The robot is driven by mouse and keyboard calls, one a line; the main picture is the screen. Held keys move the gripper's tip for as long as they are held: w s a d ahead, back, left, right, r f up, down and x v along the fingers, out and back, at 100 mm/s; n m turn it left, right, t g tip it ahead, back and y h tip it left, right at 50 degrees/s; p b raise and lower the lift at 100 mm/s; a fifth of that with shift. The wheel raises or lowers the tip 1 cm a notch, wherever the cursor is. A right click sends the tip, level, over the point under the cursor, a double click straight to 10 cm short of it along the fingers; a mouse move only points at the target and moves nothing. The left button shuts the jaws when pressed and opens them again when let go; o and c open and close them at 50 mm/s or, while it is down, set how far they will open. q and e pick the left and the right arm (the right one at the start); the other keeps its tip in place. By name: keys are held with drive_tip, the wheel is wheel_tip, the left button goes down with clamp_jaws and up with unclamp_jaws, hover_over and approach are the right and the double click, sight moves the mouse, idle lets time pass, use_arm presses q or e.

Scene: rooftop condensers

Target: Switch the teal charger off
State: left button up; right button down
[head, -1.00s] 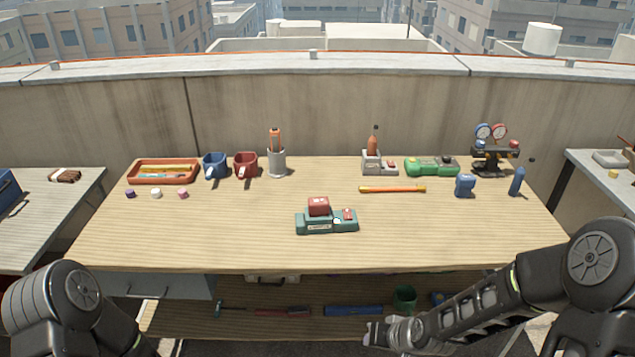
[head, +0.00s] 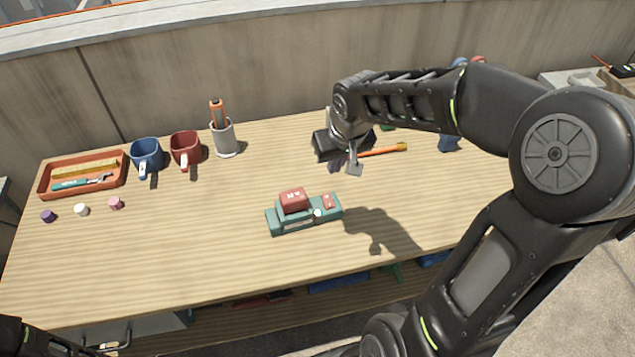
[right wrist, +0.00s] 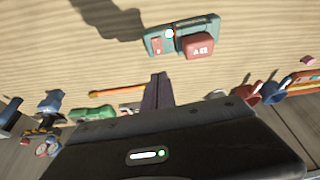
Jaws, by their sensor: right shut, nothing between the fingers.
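The teal charger (head: 278,225) sits on the wooden workbench near its middle. A red battery (head: 293,200) is seated in its left part, and a red switch (head: 329,201) is on its right end, beside a small round white dial. The switch's position is too small to tell. In the right wrist view the charger (right wrist: 177,31) lies beyond the fingers, with its red switch (right wrist: 156,46) showing. My right gripper (head: 347,168) is shut and empty, above the bench behind and right of the charger, apart from it. My left gripper is out of view.
An orange-handled stick (head: 385,150) lies behind the charger. Three small caps lie before the tray. The bench around the charger is clear.

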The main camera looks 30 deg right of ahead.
approach(327, 196)
drive_tip(key=x, duration=0.6)
drive_tip(key=shift+w+f, duration=0.15)
drive_tip(key=shift+f, duration=0.15)
idle(0.3)
